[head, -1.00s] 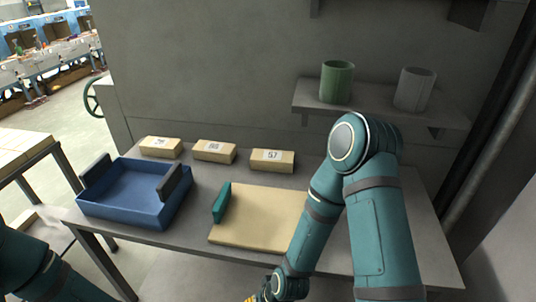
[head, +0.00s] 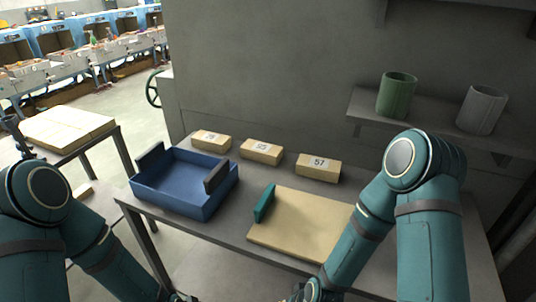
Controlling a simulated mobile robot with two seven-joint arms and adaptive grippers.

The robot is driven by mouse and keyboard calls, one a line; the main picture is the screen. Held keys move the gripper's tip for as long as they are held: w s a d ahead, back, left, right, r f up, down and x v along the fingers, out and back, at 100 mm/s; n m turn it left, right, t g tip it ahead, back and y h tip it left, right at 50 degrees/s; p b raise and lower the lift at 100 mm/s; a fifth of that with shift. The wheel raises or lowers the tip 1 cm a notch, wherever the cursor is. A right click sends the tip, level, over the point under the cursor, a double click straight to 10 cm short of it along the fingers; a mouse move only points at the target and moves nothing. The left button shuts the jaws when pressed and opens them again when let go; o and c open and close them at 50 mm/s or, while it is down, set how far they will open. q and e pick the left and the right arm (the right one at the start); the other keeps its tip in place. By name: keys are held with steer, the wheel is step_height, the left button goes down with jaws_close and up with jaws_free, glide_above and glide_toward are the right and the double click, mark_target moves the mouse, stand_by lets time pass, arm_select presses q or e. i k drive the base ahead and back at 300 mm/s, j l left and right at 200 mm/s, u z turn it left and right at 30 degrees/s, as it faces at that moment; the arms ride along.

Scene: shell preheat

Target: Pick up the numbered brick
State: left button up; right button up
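Three tan bricks with white number labels stand in a row at the back of the grey table. The left brick (head: 211,141) has a label too small to read surely. The middle brick (head: 262,152) has a label that is also hard to read. The right brick (head: 318,168) reads 57. Both my arms reach down to the bottom of the head view. My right gripper is cut off by the bottom edge near the table's front, and my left gripper is also cut off there. Neither set of fingertips shows clearly. No gripper is near the bricks.
A blue bin (head: 184,184) with dark handles stands left on the table. A tan board (head: 298,224) with a teal handle (head: 265,203) lies right of it. A green cup (head: 396,96) and a grey cup (head: 481,110) stand on a wall shelf (head: 432,123). A side table (head: 68,128) stands at the left.

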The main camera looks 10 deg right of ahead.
mark_target(260, 152)
steer(key=z, duration=0.45)
steer(key=j+z, duration=0.15)
steer(key=z, duration=0.8)
steer(key=j+z, duration=0.15)
steer(key=z, duration=0.3)
steer(key=k+j+z, duration=0.1)
steer(key=j+z, duration=0.35)
steer(key=k+j+z, duration=0.1)
steer(key=j+z, duration=0.35)
steer(key=k+j+z, duration=0.65)
steer(key=k+j, duration=0.25)
steer(key=k+j+z, duration=0.1)
steer(key=k+j, duration=0.2)
steer(key=k, duration=0.2)
